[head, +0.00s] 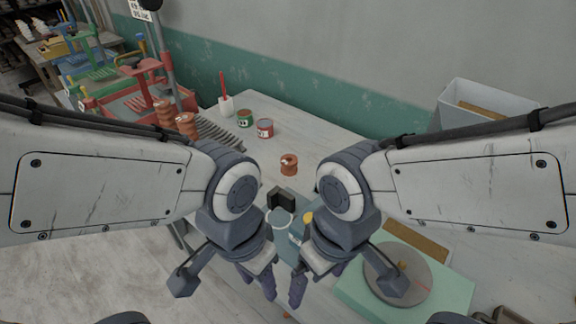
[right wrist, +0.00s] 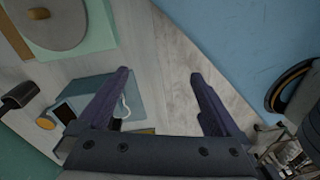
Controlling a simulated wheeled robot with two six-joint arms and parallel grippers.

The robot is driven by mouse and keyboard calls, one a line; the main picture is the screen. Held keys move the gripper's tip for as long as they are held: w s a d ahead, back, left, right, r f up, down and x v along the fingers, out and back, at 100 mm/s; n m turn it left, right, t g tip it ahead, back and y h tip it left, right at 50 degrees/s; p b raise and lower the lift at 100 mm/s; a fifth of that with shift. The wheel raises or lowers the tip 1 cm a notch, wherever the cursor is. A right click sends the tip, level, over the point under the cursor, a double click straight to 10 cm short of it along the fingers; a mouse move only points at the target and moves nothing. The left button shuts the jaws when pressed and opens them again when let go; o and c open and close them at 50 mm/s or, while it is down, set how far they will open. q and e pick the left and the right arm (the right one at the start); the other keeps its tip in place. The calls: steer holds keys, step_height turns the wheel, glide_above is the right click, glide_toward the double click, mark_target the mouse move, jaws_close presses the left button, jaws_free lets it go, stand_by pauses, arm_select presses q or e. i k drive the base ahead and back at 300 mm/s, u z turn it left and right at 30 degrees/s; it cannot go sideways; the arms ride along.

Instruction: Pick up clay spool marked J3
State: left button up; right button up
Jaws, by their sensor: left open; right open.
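Several orange-brown clay spools show in the head view. One spool (head: 288,164) stands alone on the table beyond my grippers. Two more, a left spool (head: 164,112) and a right spool (head: 187,124), stand by the ribbed grey rack. I cannot read a J3 mark on any of them. My left gripper (head: 257,281) is open over the table's near side, with its fingers partly hidden. My right gripper (head: 316,281) is beside it; in the right wrist view, the gripper (right wrist: 159,74) is open with nothing between its fingers. No spool shows in that view.
A blue-grey device (head: 290,226) stands just beyond the grippers. A round grey disc (head: 397,276) sits on a green board (head: 455,293) at right. A green can (head: 245,118), a red can (head: 265,128) and a white bin (head: 490,105) stand farther back. Table around the lone spool is clear.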

mark_target(289, 162)
steer(key=u, duration=1.75)
steer(key=i, duration=1.95)
steer(key=z, duration=3.1)
steer(key=i, duration=0.5)
